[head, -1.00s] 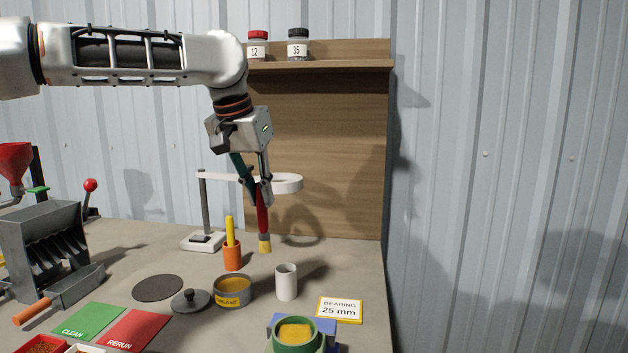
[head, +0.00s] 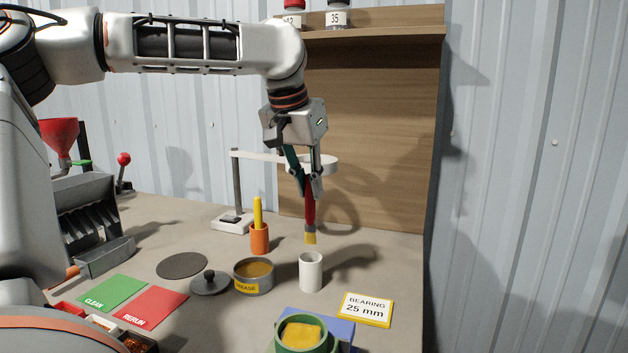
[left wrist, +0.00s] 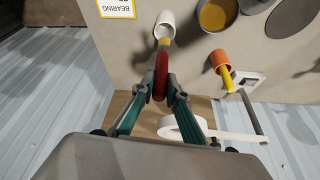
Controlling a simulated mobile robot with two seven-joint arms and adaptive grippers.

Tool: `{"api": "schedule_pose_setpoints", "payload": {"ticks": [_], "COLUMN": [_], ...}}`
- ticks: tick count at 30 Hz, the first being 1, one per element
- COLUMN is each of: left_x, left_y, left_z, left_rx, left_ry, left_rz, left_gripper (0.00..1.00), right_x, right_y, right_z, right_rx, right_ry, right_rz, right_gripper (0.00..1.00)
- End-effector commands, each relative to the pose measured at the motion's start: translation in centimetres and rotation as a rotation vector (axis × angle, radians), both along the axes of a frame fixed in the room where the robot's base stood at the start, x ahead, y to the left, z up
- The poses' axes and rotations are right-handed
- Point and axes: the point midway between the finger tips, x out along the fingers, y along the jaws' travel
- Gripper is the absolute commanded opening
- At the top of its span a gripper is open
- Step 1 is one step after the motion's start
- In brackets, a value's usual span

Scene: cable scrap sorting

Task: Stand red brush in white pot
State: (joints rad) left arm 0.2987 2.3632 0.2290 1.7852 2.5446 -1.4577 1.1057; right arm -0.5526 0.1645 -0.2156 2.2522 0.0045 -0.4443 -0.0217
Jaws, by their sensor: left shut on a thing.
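My left gripper (head: 309,187) is shut on the red brush (head: 309,207) and holds it upright in the air, bristles down. The tan bristle end (head: 310,238) hangs above and slightly behind the white pot (head: 311,272), apart from it in the head view. The white pot stands upright on the bench with its mouth open. In the left wrist view the red brush (left wrist: 161,75) is between the fingertips and its bristles point toward the white pot (left wrist: 165,20). My right gripper is not in view.
An orange pot (head: 260,240) with a yellow-handled tool stands left of the white pot. A grease tin (head: 253,280) and its lid (head: 210,283) are nearby. A bearing sign (head: 366,309) and a green cup (head: 303,338) are in front. A white ring stand (head: 236,190) is behind.

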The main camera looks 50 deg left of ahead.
Motion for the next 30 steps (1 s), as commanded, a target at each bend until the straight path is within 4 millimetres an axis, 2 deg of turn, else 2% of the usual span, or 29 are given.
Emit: {"api": "schedule_pose_setpoints", "payload": {"ticks": [1, 11, 24, 25, 27, 30], "left_x": [0.1, 0.2, 0.1, 0.0, -0.1, 0.0], "left_y": [0.0, 0.0, 0.0, 0.0, 0.0, 0.0], "left_z": [-0.8, -3.3, -6.5, -6.5, -6.6, -7.1], "left_rx": [-0.001, -0.001, -0.002, -0.001, 0.0, 0.0], "left_ry": [0.006, 0.006, 0.007, 0.005, 0.002, -0.002], "left_rz": [0.0, 0.0, -0.002, -0.002, -0.001, 0.0], "left_gripper": [0.0, 0.0, 0.0, 0.0, 0.0, 0.0], "right_x": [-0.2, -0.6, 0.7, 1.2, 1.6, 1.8], "right_y": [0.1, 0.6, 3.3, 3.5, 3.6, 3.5], "right_z": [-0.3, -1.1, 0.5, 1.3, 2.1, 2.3], "right_rx": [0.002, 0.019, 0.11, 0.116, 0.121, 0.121], "right_ry": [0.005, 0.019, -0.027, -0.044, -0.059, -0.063], "right_rz": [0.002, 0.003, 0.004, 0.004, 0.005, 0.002], "right_gripper": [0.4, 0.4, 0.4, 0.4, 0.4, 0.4]}}
